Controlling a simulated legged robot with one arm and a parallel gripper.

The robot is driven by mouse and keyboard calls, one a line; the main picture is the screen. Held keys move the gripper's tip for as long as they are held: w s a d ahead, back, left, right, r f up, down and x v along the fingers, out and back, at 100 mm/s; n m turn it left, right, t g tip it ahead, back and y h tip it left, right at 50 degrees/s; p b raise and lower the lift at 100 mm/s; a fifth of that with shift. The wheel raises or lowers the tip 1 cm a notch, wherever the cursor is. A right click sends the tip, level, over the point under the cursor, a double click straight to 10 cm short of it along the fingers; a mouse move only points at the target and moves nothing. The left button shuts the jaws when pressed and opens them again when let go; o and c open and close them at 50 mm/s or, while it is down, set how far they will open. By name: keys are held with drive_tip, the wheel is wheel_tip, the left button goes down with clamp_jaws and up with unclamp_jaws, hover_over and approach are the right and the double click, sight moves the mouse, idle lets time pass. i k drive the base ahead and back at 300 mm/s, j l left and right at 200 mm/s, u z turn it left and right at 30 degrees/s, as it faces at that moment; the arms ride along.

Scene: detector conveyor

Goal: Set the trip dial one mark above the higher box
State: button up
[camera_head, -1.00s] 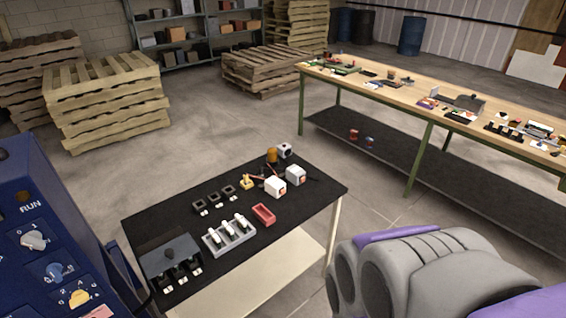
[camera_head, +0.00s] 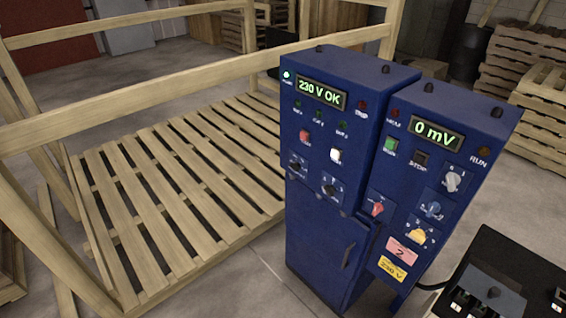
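Two blue cabinets stand side by side. The right cabinet (camera_head: 468,122) shows "0 mV" on its display (camera_head: 436,136). Its front carries a white dial (camera_head: 453,181), a blue dial (camera_head: 432,209) and a yellow dial (camera_head: 417,236), one below another. Their small markings are too blurred to read, so I cannot tell which is the trip dial. The left cabinet (camera_head: 345,235) shows "230 V OK" on its display (camera_head: 321,93). I cannot identify the boxes of the task in this view. My gripper is not in view.
A red-handled switch (camera_head: 377,209), a green button (camera_head: 391,146) and a dark stop button (camera_head: 421,158) sit near the dials. A black table (camera_head: 520,262) stands close at lower right. A wooden slatted platform with rails (camera_head: 190,190) fills the left.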

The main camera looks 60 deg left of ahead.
sight(295, 167)
drive_tip(key=j+u, duration=0.15)
drive_tip(key=u, duration=0.25)
drive_tip(key=j+u, duration=0.15)
drive_tip(key=u, duration=0.3)
drive_tip(key=j+u, duration=0.2)
drive_tip(key=u, duration=0.2)
drive_tip(key=j+u, duration=0.15)
drive_tip(key=u, duration=0.25)
drive_tip(key=i+j, duration=0.15)
drive_tip(key=j, duration=0.25)
drive_tip(key=i+j, duration=0.2)
drive_tip(key=j, duration=0.2)
